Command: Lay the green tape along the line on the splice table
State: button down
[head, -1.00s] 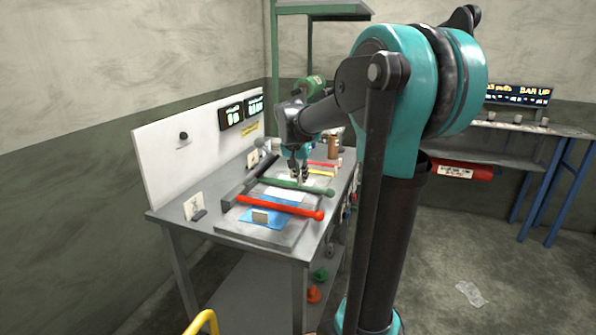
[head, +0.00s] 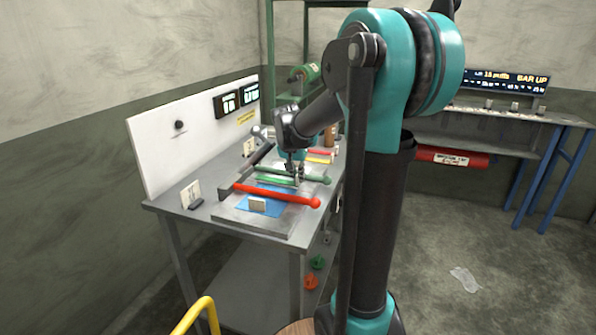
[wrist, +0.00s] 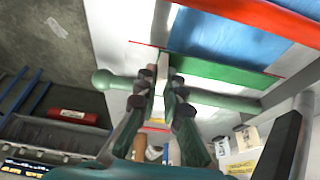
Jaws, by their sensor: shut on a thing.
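The green tape (wrist: 225,73) shows in the wrist view as a flat dark green strip, next to a thin red line (wrist: 276,76) on the splice table (head: 231,217). My gripper (wrist: 163,72) is at the strip's left end, with its fingertips shut on a small pale piece that appears to belong to the tape. In the head view my gripper (head: 295,178) is low over the table, beside the pale green ball-ended bar (head: 318,180). The fingers hide part of that bar and the tape's left end. Whether the tape touches the table is unclear.
A red ball-ended bar (head: 280,196) crosses the near part of the table, over a blue sheet (head: 250,206) with a small beige block (head: 258,204). A white panel (head: 165,150) stands along the left side. A small card (head: 190,194) stands at the near left.

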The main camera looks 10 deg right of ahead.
jog(key=shift+f, duration=0.3)
jog(key=shift+f, duration=0.65)
dwell(0.4)
jog(key=c, duration=1.6)
grip_release()
jog(key=v, duration=1.2)
jog(key=shift+d, duration=0.1)
